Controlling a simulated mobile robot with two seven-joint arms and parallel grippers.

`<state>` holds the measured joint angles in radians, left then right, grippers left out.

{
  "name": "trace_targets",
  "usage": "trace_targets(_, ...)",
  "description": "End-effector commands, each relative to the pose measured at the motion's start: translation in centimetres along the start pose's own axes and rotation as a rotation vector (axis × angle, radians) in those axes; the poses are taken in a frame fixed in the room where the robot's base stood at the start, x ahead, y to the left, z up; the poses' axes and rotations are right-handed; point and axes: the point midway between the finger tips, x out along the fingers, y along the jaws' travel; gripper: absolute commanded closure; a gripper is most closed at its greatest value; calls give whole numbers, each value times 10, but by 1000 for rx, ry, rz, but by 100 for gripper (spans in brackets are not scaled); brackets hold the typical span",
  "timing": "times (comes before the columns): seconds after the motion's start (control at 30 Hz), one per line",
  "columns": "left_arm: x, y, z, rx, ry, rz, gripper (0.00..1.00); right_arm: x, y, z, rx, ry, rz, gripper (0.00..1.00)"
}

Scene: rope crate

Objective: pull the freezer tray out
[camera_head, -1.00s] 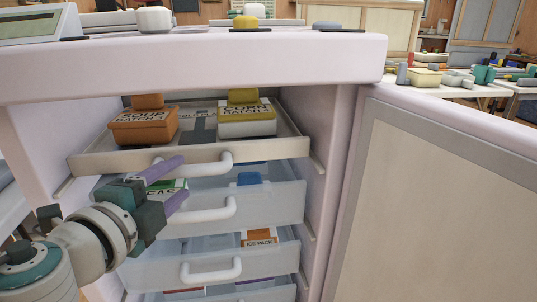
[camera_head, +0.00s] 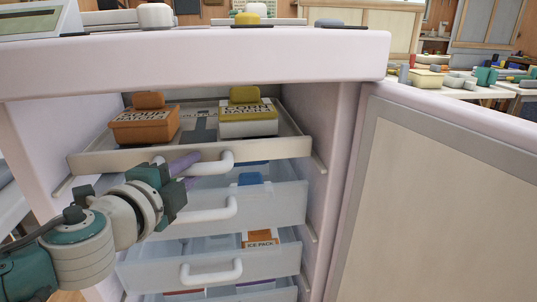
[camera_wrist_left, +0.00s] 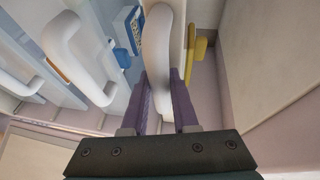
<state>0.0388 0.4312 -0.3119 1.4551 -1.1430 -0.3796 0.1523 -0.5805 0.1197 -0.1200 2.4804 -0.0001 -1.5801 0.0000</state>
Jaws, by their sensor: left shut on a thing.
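The top freezer tray (camera_head: 110,162) is cream-fronted, with a white bar handle (camera_head: 226,160). It sticks partly out of the freezer and holds an orange box (camera_head: 143,127) and a yellow-and-white box (camera_head: 248,121). My left gripper (camera_head: 190,168) is at the left part of this handle, its purple fingers shut on it. In the left wrist view, the white handle (camera_wrist_left: 159,45) runs between the two fingers (camera_wrist_left: 166,90). Part of the handle is hidden by the gripper in the head view. My right gripper is not in view.
Below are translucent drawers (camera_head: 270,208) with white handles, one holding an ice pack box (camera_head: 260,238). The open freezer door (camera_head: 440,210) stands at the right. The pale counter top (camera_head: 200,60) overhangs the tray. A side table with loose items (camera_head: 455,80) is far right.

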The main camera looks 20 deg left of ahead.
Motion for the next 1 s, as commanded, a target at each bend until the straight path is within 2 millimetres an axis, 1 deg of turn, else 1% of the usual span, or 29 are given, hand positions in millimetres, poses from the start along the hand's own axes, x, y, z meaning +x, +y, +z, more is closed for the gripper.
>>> trace_targets(0.03, 0, 0, 0, 0, 0, 1, 84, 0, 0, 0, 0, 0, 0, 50)
trace_targets(0.17, 0, 0, 0, 0, 0, 1, 98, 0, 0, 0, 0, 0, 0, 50)
trace_targets(0.2, 0, 0, 0, 0, 0, 1, 100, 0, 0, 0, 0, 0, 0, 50)
trace_targets(1.0, 0, 1, 0, 1, 0, 2, 100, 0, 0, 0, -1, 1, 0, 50)
